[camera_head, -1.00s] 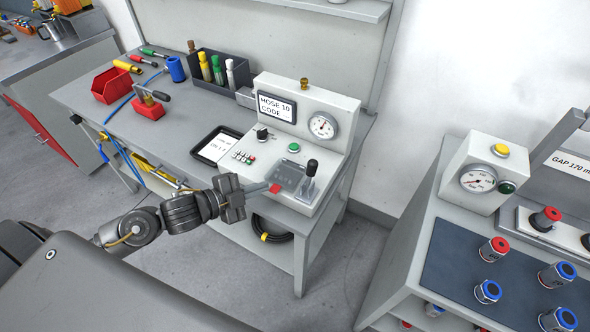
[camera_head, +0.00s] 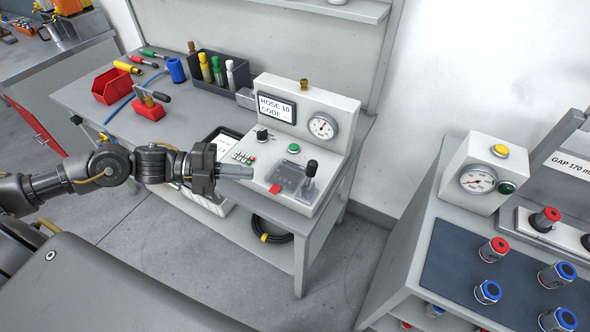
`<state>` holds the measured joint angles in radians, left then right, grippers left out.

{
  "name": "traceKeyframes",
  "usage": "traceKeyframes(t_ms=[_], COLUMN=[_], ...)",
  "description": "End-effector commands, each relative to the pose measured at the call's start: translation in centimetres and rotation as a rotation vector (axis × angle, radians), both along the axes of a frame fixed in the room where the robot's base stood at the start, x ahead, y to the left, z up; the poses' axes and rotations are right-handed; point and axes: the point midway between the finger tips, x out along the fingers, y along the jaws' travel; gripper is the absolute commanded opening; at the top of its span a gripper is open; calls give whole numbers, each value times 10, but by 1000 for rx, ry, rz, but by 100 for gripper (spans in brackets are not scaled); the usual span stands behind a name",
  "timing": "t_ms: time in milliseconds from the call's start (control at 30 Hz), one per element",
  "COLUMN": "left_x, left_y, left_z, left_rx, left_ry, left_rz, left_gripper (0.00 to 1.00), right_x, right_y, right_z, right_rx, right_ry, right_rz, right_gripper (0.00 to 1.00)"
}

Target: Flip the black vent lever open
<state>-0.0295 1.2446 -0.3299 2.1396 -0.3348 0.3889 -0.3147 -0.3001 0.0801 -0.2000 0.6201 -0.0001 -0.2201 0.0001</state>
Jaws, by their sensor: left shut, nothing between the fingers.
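The black vent lever (camera_head: 311,170) stands nearly upright on a thin stem at the front right of the grey-white test box (camera_head: 345,107). My left gripper (camera_head: 250,172) is shut and empty. Its fingertips point right toward the plate, to the left of the lever and apart from it. My right gripper is not in view.
The box also carries a dial gauge (camera_head: 322,126), a green button (camera_head: 293,148) and a display (camera_head: 277,107). A black tray (camera_head: 222,133) is partly hidden by my left gripper. A second bench (camera_head: 398,255) stands to the right across a floor gap.

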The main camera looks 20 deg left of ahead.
Motion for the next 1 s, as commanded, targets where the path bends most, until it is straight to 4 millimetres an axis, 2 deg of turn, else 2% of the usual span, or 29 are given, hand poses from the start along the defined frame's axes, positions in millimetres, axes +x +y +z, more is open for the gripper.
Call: traceKeyframes(t_ms=[167,600,800,1000], left_x=[7,42,66,75], left_y=[-14,-93,-98,-101], left_z=[0,-15,-27,-32], left_rx=[-5,-4,-1,-1], left_ry=[-2,-2,0,0], left_rz=[2,-1,1,1], left_gripper=[0,0,0,0], right_x=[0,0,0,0], right_y=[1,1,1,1], right_z=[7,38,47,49], right_rx=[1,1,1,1], right_ry=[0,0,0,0], right_rz=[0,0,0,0], right_gripper=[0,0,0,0])
